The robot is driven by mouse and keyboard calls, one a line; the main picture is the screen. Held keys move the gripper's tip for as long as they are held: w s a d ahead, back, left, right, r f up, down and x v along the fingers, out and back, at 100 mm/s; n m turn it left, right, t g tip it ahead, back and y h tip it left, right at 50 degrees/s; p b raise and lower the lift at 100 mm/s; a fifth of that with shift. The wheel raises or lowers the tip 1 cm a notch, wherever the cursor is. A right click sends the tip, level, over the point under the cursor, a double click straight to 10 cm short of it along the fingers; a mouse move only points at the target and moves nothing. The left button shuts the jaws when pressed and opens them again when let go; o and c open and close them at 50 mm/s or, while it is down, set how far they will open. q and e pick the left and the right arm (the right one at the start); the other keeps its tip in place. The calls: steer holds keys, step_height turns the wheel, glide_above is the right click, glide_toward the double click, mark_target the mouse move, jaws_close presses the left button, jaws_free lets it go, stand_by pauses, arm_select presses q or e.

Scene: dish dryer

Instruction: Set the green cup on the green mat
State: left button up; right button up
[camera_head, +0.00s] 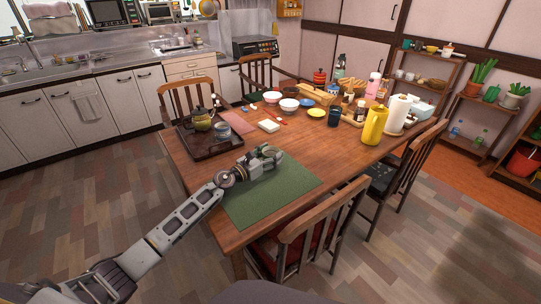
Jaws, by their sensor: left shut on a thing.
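The green mat (270,199) lies flat on the near left part of the wooden table. My left gripper (270,157) reaches in from the lower left, low over the mat's far edge. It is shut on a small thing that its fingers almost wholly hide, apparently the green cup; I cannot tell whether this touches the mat. A dark teal cup (334,116) stands apart, farther back on the table. My right gripper is not in view.
A dark tray (203,148) with a teapot (202,119) and a blue cup (222,130) lies left of my gripper. A yellow bottle (375,125), bowls and other tableware fill the far right of the table (310,148). The mat's near part is clear.

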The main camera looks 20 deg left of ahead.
arm_select(q)
steer(key=o, duration=1.1)
steer(key=shift+o, duration=0.2)
steer(key=shift+v, duration=6)
